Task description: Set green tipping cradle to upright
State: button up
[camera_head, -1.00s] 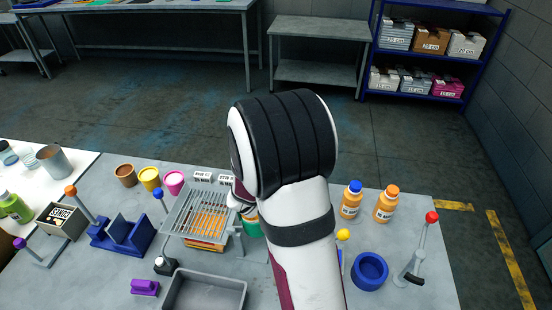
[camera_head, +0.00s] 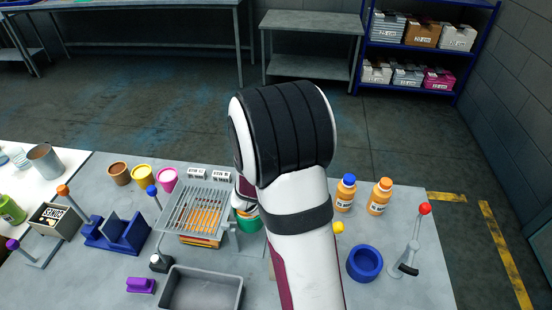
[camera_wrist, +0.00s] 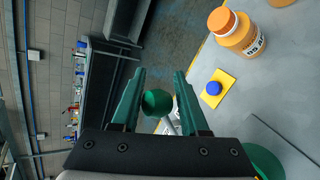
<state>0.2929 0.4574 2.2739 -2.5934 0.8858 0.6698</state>
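A green ball knob (camera_wrist: 157,102) on a pale rod sits between the green fingers of my gripper (camera_wrist: 159,75) in the wrist view. The fingers are apart, and I cannot tell whether either touches the knob. A rounded green part (camera_wrist: 264,160) shows at the lower right of the wrist view. In the head view a green piece (camera_head: 247,222) peeks out left of my arm. The rest of the green cradle is hidden behind my arm, so its tilt cannot be told. My gripper's fingers are hidden in the head view.
A grey slotted rack (camera_head: 186,219) stands just left of my arm, with a grey bin (camera_head: 200,300) in front. Orange bottles (camera_head: 378,197), a blue ring (camera_head: 365,263) and a red-knobbed lever (camera_head: 414,240) stand right. A blue cradle (camera_head: 130,237) is farther left.

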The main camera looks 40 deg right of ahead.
jog(key=shift+o, duration=1.2)
jog(key=v, duration=1.2)
jog(key=shift+a, duration=0.15)
